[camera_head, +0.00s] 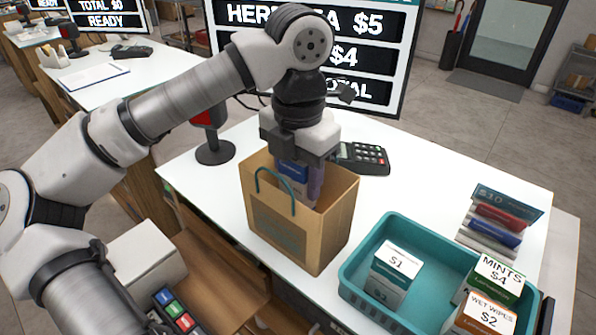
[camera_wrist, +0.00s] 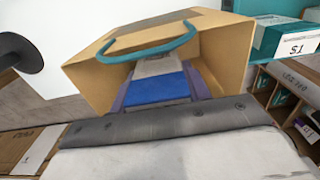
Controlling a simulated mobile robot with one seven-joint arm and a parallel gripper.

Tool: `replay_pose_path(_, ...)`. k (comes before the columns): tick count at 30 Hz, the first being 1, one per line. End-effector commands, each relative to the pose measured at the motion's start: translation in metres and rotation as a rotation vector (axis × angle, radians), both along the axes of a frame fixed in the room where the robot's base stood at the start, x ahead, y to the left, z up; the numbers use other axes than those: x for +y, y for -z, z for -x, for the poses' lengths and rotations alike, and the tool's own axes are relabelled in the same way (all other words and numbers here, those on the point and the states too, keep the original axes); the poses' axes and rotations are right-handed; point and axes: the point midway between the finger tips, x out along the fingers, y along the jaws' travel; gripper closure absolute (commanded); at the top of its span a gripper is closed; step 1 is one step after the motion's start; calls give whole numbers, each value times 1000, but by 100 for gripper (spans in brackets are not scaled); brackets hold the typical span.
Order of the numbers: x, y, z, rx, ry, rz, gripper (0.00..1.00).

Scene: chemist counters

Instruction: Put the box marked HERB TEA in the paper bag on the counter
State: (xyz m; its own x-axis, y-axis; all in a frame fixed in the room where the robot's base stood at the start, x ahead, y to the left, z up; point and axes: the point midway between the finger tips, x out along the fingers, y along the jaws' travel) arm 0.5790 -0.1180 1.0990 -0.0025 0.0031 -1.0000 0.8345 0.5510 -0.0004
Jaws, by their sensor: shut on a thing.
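The brown paper bag (camera_head: 262,214) with teal handles stands open on the white counter. My gripper (camera_head: 300,185) points down into the bag's mouth and is shut on a blue and grey box (camera_head: 291,170). The box's upper part shows inside the bag; its lower part is hidden by the bag's front wall. The wrist view shows the blue box (camera_wrist: 158,88) between my fingers, within the bag (camera_wrist: 222,58). I cannot read HERB TEA on it, nor tell whether it touches the bag's bottom.
A teal basket (camera_head: 352,283) right of the bag holds a box priced $1 (camera_head: 392,275), MINTS (camera_head: 497,280) and WET WIPES (camera_head: 486,315). A card terminal (camera_head: 365,158) lies behind the bag. A price screen (camera_head: 390,55) stands at the back. A $10 stack (camera_head: 495,225) is at right.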

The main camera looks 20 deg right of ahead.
Motion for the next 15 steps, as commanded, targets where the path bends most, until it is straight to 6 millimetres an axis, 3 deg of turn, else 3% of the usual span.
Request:
replay_pose_path(1, 0, 0, 0, 0, 0, 0, 50)
replay_pose_path(6, 0, 0, 0, 0, 0, 0, 28)
replay_pose_path(15, 0, -1, 0, -1, 0, -1, 28)
